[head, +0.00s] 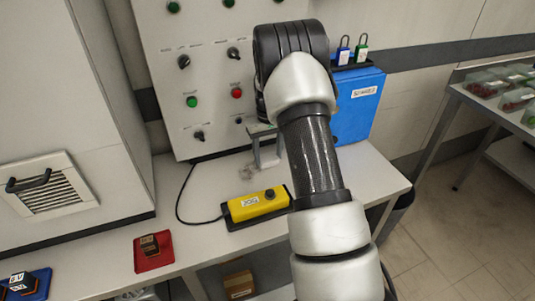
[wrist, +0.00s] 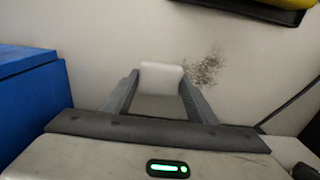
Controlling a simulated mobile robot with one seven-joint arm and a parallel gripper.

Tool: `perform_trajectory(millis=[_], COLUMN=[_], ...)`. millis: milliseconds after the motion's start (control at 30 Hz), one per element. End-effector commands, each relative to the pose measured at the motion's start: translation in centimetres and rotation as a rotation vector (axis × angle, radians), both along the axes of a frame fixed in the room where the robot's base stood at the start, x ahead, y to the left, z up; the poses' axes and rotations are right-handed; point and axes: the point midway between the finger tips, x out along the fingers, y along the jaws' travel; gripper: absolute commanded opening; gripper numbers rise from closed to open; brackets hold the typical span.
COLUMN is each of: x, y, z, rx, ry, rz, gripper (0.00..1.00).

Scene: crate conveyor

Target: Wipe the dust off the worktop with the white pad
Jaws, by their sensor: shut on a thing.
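The white pad (wrist: 161,77) is between the two fingers of my gripper (wrist: 158,92) in the wrist view, and my gripper is shut on it. The pad is low over the pale worktop (wrist: 110,45); whether it touches the surface I cannot tell. A patch of dark speckled dust (wrist: 206,68) lies on the worktop just right of the pad. In the head view my gripper (head: 267,158) is over the back of the worktop (head: 207,190), in front of the control panel. The dust shows faintly there (head: 246,172), left of my gripper.
A yellow control box (head: 257,203) on a black base sits in front of the dust, its black cable running left. A blue box (head: 358,100) stands behind my arm. A red tray (head: 153,252) and a blue tray (head: 38,284) hold small blocks at the left.

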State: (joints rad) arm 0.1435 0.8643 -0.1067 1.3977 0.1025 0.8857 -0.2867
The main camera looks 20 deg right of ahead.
Motion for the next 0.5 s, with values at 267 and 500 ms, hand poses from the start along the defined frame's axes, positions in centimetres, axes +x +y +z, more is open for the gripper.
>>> perform_trajectory(millis=[267,500], x=[-0.1,-0.3], y=[0.5,0.9], z=[3.9,6.0], rx=[0.001,0.001], ry=[-0.002,-0.001], rz=[0.001,0.002], gripper=[0.31,0.31])
